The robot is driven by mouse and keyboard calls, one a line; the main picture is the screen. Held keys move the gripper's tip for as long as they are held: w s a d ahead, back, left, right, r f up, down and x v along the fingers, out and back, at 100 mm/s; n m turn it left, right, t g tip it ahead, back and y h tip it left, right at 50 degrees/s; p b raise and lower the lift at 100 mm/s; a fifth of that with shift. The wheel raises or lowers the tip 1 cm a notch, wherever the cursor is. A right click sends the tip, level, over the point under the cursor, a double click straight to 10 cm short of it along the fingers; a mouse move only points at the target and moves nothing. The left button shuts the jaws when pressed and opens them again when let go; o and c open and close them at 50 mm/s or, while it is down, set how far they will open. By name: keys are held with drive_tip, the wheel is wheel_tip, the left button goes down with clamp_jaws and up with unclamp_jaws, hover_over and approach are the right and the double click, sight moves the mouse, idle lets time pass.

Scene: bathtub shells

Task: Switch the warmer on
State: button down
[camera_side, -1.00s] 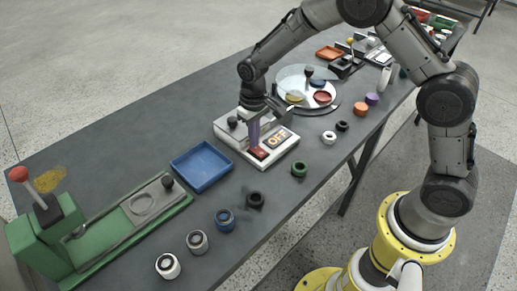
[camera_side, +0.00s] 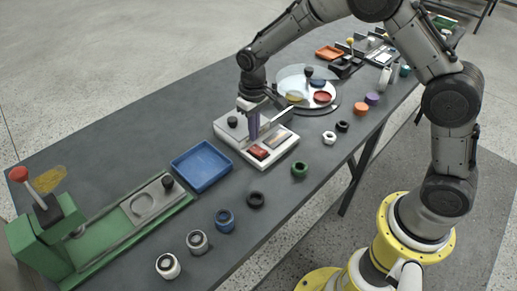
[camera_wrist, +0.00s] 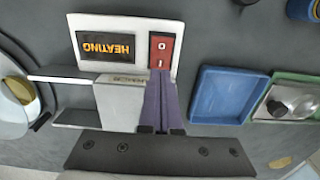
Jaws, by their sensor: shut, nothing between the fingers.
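The warmer (camera_side: 283,153) is a white box on the dark table, with a red rocker switch (camera_wrist: 161,50) and a small display (camera_wrist: 107,46). In the wrist view the display reads HEATING in orange letters, and the switch shows O and I marks. In the side view the switch (camera_side: 257,152) is on the warmer's near side, beside the display. My gripper (camera_side: 253,138) is shut and empty, its purple fingers pointing down over the warmer, just behind the switch. In the wrist view the fingertips (camera_wrist: 160,82) are close to the switch; I cannot tell exact clearance.
A blue tray (camera_side: 203,183) sits left of the warmer. A green press with a red-knobbed lever (camera_side: 45,220) stands at the far left. Several ring-shaped parts line the front edge, including a green one (camera_side: 299,169). A round plate with coloured dishes (camera_side: 325,108) lies behind.

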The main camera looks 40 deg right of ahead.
drive_tip(key=shift+r, duration=1.9)
wheel_tip(320, 180, up, 5)
drive_tip(key=t, duration=0.1)
hover_over(255, 147)
drive_tip(key=s+d+r+t, duration=0.4)
drive_tip(key=s+r, duration=0.7)
drive_tip(key=r, duration=0.4)
drive_tip(key=s+d+f, duration=0.1)
drive_tip(key=s+f, duration=0.1)
drive_tip(key=s, duration=0.6)
drive_tip(key=s+f, duration=0.2)
drive_tip(key=s, duration=0.7)
drive_tip(key=shift+s+d+f+t, duration=0.3)
drive_tip(key=shift+d, duration=0.1)
